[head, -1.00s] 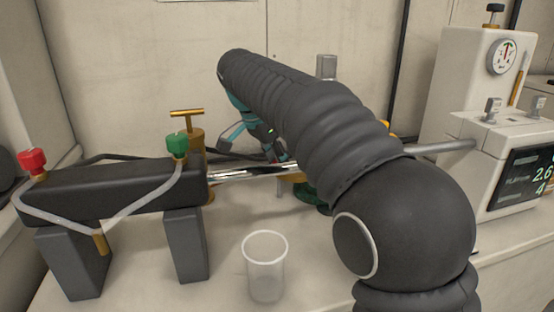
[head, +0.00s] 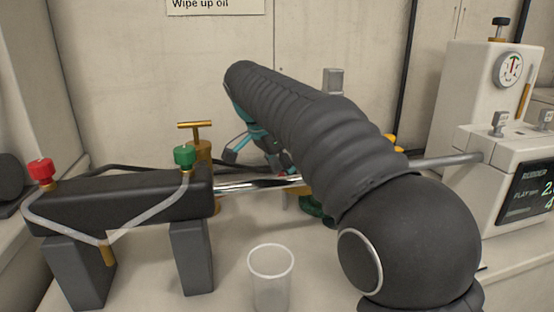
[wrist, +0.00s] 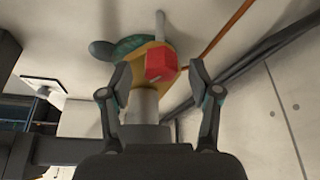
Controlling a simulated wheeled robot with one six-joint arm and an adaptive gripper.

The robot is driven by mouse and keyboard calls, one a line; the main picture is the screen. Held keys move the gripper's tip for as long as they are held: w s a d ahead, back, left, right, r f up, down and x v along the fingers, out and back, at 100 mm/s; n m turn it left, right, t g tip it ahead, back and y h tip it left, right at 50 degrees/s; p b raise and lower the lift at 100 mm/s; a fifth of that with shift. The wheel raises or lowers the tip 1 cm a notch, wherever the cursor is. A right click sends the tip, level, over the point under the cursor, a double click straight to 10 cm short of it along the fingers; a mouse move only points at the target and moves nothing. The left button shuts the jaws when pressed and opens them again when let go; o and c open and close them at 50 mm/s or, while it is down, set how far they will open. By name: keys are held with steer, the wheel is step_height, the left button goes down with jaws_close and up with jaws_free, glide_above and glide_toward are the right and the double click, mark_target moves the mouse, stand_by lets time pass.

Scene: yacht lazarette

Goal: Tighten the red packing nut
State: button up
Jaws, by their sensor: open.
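The red packing nut (wrist: 161,61) shows in the wrist view as a red faceted block. A pale rod runs up from it, with a brass-coloured body and a green round part behind it. My gripper (wrist: 160,78) is open, with a finger on either side of the view and the nut between and beyond the fingertips. I see no contact with the nut. In the head view my gripper (head: 257,150) is partly hidden behind my arm. A small red patch (head: 285,160) beside it may be the nut; most of that area is hidden.
A dark cylinder block with red (head: 40,171) and green (head: 184,156) caps and a pale hose stands at left. A clear cup (head: 270,278) stands in front. A metal rod (head: 445,161) runs right to a white unit with a display (head: 525,190). A gauge (head: 508,68) stands behind.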

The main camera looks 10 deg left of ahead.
steer(key=v, duration=1.1)
steer(key=shift+s+a+r, duration=0.15)
steer(key=shift+s+r, duration=0.05)
